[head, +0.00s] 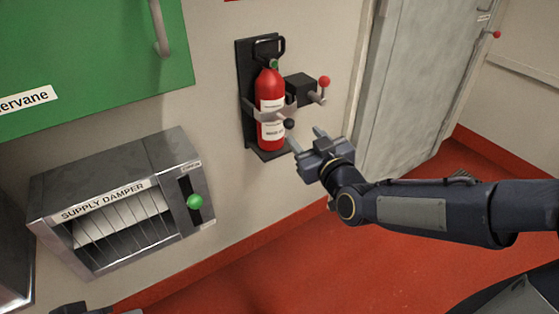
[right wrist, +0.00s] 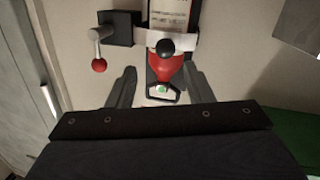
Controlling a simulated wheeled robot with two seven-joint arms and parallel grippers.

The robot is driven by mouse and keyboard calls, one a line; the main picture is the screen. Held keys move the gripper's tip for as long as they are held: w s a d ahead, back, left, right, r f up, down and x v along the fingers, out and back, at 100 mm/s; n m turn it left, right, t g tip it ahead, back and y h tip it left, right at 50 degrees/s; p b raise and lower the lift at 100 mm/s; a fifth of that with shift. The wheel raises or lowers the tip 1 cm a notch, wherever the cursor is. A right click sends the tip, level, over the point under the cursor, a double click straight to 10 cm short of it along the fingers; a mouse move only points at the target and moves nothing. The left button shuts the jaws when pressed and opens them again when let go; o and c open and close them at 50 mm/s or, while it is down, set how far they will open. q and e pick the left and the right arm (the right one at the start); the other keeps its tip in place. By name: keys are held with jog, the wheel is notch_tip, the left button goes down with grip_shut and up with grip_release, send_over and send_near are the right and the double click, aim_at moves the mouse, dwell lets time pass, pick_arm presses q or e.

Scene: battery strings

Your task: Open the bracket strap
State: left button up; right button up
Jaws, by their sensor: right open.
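A red fire extinguisher (head: 268,88) stands upright in a black wall bracket (head: 246,62). A grey bracket strap (head: 252,107) runs across its front, with a black knob (head: 289,123) on it. The strap (right wrist: 205,36) and knob (right wrist: 165,47) also show in the right wrist view, where the extinguisher appears upside down. A black block (head: 300,88) beside the extinguisher carries a lever with a red ball (head: 323,81). My right gripper (head: 306,139) is open and empty, just right of and below the knob, apart from it. A small part of what may be my left gripper (head: 70,309) shows at the bottom edge.
A supply damper box (head: 165,150) with a green knob (head: 195,202) juts from the wall at the left. A green panel (head: 90,50) is above it. A grey door (head: 415,80) stands at the right. The red floor (head: 290,265) is clear below the bracket.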

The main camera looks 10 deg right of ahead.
aim_at(291, 127)
pick_arm(q)
jog(key=f, duration=0.1)
jog(key=f+b, duration=0.1)
jog(key=f, duration=0.1)
jog(key=shift+s+a+b, duration=0.2)
jog(key=shift+a+b, duration=0.05)
jog(key=shift+b, duration=0.15)
pick_arm(e)
jog(key=shift+t, duration=0.3)
jog(key=w, duration=0.2)
jog(key=w+a, duration=0.1)
jog(key=w, duration=0.2)
jog(key=w+a+f, duration=0.1)
jog(key=w, duration=0.2)
pick_arm(q)
jog(key=shift+r, duration=0.1)
pick_arm(e)
grip_shut()
